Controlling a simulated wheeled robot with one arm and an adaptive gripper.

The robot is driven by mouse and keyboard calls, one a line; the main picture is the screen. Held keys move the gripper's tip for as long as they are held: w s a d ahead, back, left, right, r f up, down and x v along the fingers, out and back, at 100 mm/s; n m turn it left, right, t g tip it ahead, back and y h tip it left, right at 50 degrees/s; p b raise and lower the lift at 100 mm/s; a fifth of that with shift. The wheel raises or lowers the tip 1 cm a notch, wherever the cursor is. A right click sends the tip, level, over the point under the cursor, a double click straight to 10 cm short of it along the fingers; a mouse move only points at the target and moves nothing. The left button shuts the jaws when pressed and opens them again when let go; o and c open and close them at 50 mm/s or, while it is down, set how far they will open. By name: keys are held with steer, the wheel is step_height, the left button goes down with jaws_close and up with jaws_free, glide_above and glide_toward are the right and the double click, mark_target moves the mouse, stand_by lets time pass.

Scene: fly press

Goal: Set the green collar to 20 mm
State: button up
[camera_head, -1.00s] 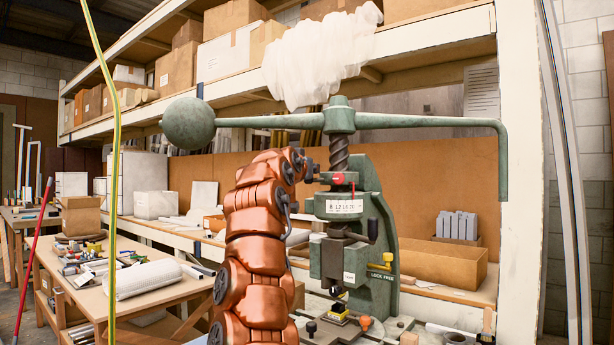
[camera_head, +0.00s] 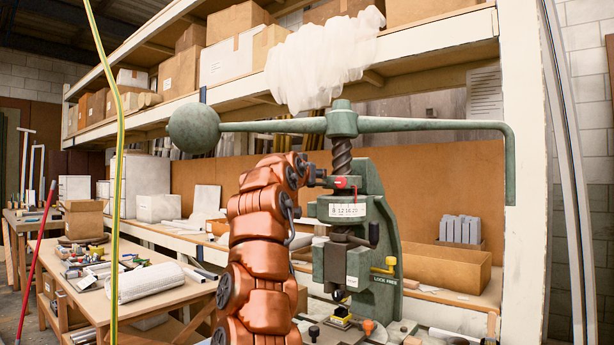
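The green fly press (camera_head: 385,215) stands on the bench with its screw (camera_head: 342,158) upright. The green collar (camera_head: 325,208) sits round the lower screw and carries a white scale band (camera_head: 350,211) whose figures seem to read 8, 12, 16, 20. A red pointer (camera_head: 341,183) sits just above the band. My gripper (camera_head: 320,177) is at the left side of the collar's top, close to it. It is small and dark here, and its fingers cannot be made out. Whether it touches the collar cannot be told.
The press's long arm with a ball weight (camera_head: 194,128) spans above my arm. A yellow-knobbed lever (camera_head: 390,262) and a "LOCK FREE" label are on the press's right side. A cluttered side table (camera_head: 150,300) stands at left. A cardboard tray (camera_head: 445,266) lies behind the press.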

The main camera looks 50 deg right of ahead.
steer(key=shift+a, duration=0.15)
steer(key=v, duration=1.1)
steer(key=shift+s+a, duration=0.2)
steer(key=shift+a, duration=0.1)
stand_by(0.4)
stand_by(0.5)
